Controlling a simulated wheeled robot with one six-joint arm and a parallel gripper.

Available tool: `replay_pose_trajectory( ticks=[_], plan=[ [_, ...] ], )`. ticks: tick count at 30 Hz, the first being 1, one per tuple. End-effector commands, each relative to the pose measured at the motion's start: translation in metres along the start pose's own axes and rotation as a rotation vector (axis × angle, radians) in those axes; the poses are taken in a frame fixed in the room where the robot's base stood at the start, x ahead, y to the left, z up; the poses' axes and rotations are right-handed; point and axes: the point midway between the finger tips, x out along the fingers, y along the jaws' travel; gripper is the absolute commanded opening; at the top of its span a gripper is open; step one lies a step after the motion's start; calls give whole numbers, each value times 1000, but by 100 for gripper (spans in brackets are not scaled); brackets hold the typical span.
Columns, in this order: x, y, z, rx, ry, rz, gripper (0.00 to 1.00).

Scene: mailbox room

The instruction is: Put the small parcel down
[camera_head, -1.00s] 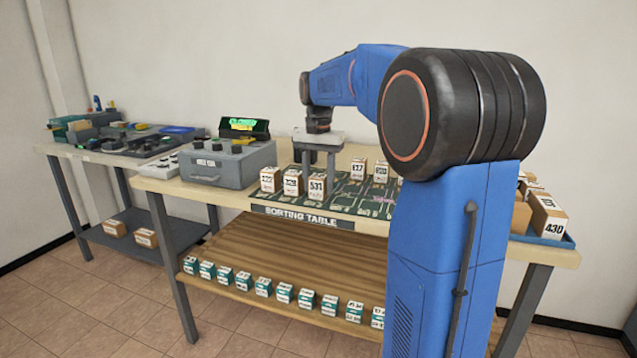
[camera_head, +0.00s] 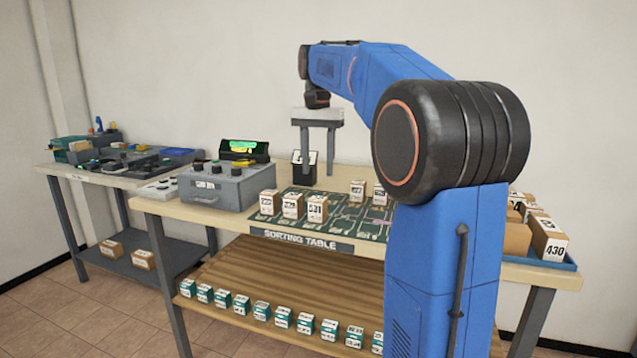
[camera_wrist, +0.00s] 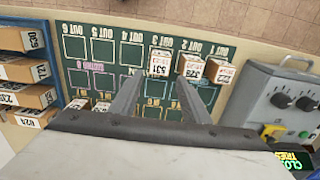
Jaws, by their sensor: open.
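My gripper (camera_head: 318,150) is open and raised above the back of the sorting table (camera_head: 160,207), its fingers pointing down. In the wrist view its two fingers (camera_wrist: 158,105) are apart, with nothing held between them. Three small parcels (camera_head: 292,205) stand upright in a row at the left of the green mat (camera_head: 345,210); the right one reads 531 and also shows in the wrist view (camera_wrist: 161,62). Two more parcels (camera_head: 357,190) stand farther back. A dark box with a pale label (camera_head: 297,168) stands partly behind a finger. I cannot tell which parcel is the task's.
A grey control box (camera_head: 215,187) stands left of the mat, with a green-lit display (camera_head: 243,150) behind it. A blue tray (camera_head: 568,264) of parcels is at the right. Several teal-and-white boxes (camera_head: 262,310) line the lower shelf. Much of the mat is bare.

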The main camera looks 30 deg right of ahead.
Motion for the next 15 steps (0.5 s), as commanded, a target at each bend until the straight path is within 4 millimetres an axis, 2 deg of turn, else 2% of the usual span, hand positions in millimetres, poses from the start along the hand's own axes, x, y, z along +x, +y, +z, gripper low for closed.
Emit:
replay_pose_trajectory(
  ticks=[8, 11, 15],
  plan=[
    [-2, 1, 3, -6, 2, -1, 43],
    [0, 3, 16, -35, 13, -9, 43],
    [12, 12, 52, -122, 46, -31, 43]
  ],
)
